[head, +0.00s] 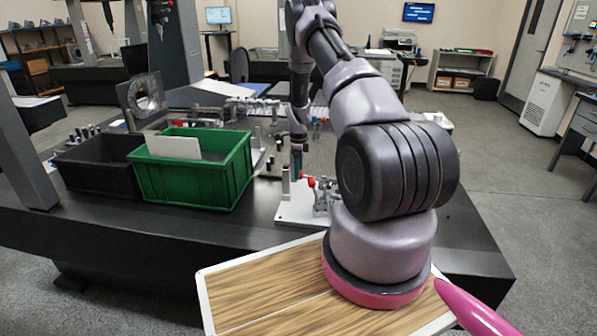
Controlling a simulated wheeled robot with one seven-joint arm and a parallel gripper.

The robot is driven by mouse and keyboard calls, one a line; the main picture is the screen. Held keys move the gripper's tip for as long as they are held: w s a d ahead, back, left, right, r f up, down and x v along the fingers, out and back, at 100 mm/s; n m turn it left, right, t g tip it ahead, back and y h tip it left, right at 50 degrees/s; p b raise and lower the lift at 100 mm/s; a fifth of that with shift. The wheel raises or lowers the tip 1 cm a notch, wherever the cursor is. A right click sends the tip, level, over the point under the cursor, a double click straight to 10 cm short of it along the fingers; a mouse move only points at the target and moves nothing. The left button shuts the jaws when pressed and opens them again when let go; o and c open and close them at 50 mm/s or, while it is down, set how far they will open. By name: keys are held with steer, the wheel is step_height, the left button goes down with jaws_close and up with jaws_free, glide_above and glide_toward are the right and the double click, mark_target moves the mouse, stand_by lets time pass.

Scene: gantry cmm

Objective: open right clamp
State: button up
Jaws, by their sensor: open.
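A small clamp fixture with red-tipped parts (310,181) stands on a white plate (294,215) near the front edge of the dark table. Metal clamp parts (321,200) show beside the red tip, partly hidden by my arm. I cannot tell from this view which clamp is the right one or whether it is shut. My gripper (298,172) points down just left of and behind the red tip, small in view. It is open, and no object shows between its fingers. I cannot tell whether it touches the clamp.
A green bin (195,186) holding a pale sheet (173,147) and a black bin (97,165) stand left of the plate. A metal part with a round bore (142,98) stands behind them. The dark table (215,224) has free room along its front.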

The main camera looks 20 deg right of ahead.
steer(key=shift+f, duration=0.45)
steer(key=shift+c, duration=0.3)
jaws_close()
